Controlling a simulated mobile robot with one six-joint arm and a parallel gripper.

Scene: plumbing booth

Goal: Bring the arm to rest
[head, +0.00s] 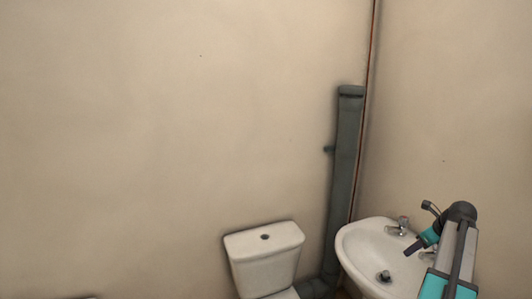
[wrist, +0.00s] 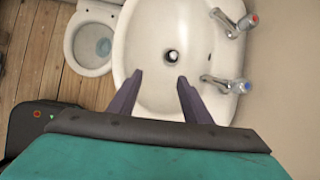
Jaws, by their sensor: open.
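My gripper (wrist: 160,78) is open in the wrist view, its two dark fingers apart with nothing between them. It points down over the white basin (wrist: 150,45), whose drain shows beyond the fingertips. In the head view my gripper (head: 408,251) is at the lower right, in front of the basin (head: 352,240) and covering part of its right side. My arm's grey and teal links rise beside it, folded at a dark joint.
Two taps, one red-marked (wrist: 247,22) and one blue-marked (wrist: 238,86), stand on the basin's rim near the right finger. A toilet (head: 265,250) stands left of the basin. A grey vertical pipe (head: 346,160) runs in the corner. The wall above is clear.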

